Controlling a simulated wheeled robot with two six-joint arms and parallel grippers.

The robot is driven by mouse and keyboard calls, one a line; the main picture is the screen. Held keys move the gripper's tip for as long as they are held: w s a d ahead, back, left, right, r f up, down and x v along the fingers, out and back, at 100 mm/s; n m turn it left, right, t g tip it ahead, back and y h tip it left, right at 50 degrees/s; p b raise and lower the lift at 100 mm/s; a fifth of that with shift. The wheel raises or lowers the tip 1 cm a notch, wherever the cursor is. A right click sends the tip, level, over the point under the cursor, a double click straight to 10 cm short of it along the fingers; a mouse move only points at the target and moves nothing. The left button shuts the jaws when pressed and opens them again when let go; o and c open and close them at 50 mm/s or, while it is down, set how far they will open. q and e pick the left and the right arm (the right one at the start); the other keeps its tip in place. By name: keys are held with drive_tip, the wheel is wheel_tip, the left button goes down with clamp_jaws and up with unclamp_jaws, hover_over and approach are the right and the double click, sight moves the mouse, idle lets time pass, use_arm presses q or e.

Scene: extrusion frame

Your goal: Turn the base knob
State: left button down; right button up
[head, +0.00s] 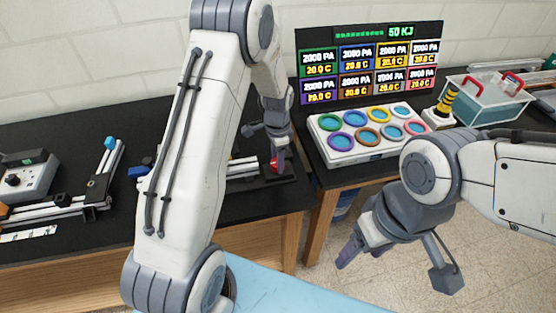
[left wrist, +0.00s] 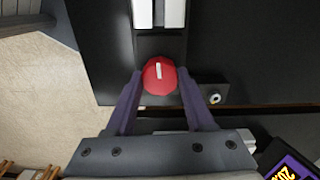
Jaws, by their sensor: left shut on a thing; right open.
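The base knob is a round red knob with a white line on top. In the left wrist view the red knob (left wrist: 159,76) sits on a dark base at the end of a light extrusion rail (left wrist: 160,14), its white line running nearly along the rail. My left gripper (left wrist: 159,82) is shut on the red knob, one finger on each side. In the head view the red knob (head: 274,164) is partly hidden by my left gripper (head: 279,160), which points down at the table's right end. My right gripper (head: 362,255) is open and empty, over the floor in front of the tables.
A white tray with coloured rings (head: 358,148) stands on the table to the right, before a dark display panel (head: 370,65). A clear box with red handles (head: 485,100) is further right. A grey device (head: 25,178) and another rail assembly (head: 85,190) lie at the left.

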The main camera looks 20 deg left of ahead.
use_arm(q)
drive_tip(key=shift+w+r+m, duration=0.15)
drive_tip(key=shift+w+m, duration=0.1)
drive_tip(key=shift+m, duration=0.15)
drive_tip(key=c, duration=0.5)
unclamp_jaws()
drive_tip(key=shift+o, duration=1.2)
drive_tip(key=shift+s, duration=0.1)
wheel_tip(320, 180, up, 10)
drive_tip(key=b, duration=0.2)
drive_tip(key=shift+r, duration=0.15)
